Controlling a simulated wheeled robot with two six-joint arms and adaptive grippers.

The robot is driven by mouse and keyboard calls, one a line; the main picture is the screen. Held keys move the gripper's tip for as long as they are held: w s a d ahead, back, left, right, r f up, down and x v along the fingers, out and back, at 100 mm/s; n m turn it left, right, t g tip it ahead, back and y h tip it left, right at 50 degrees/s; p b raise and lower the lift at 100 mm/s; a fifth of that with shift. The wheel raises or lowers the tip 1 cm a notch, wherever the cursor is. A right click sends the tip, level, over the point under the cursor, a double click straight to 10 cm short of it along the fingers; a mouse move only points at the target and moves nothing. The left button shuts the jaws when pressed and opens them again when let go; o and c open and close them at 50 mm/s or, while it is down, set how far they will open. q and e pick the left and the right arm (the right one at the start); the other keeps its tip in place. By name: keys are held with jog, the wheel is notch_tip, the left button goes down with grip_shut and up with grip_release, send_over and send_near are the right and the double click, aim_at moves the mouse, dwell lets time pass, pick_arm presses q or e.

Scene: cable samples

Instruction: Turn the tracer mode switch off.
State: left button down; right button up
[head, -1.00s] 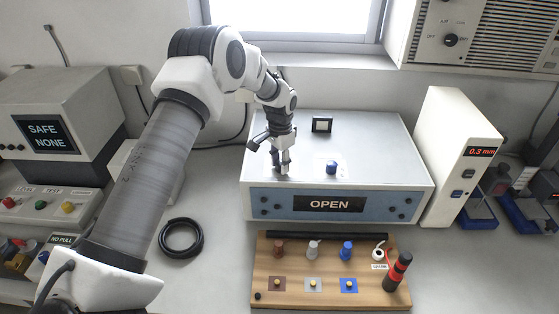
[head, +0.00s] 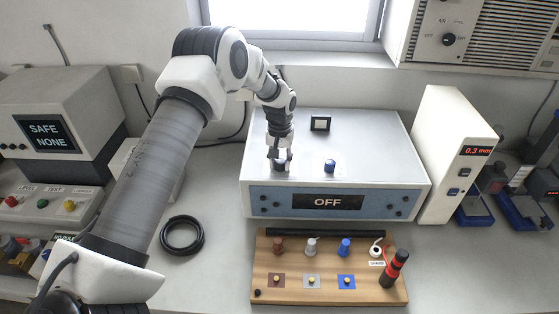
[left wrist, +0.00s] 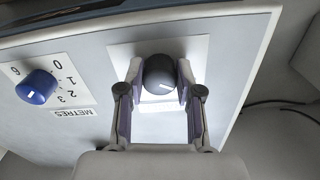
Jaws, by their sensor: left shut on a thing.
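The tracer box (head: 410,165) is a grey case with a blue front panel, and its display (head: 327,202) reads OFF. On its top, at the left, is the dark mode switch knob (left wrist: 160,75) with a white pointer line; it also shows in the head view (head: 280,165). My left gripper (head: 279,160) reaches down over this knob. In the left wrist view its two fingers (left wrist: 160,85) are closed on the knob's sides. The lettering around the knob is hidden or too faint to read. My right gripper is in neither view.
A blue METRES knob (left wrist: 37,87) stands beside the mode switch, also in the head view (head: 330,166). A wooden board (head: 310,290) with coloured pegs lies in front. A black cable coil (head: 182,235) lies at left, and a white unit (head: 452,155) stands at right.

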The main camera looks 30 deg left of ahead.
aim_at(280, 161)
pick_arm(q)
jog(key=shift+s+f, duration=0.2)
jog(key=shift+f, duration=0.1)
jog(key=c, duration=1.1)
grip_release()
jog(key=o, duration=0.3)
jog(key=shift+w, duration=0.1)
jog(key=shift+o, duration=0.2)
jog(key=shift+w, duration=0.2)
notch_tip(280, 161, up, 12)
jog(key=shift+w, duration=0.1)
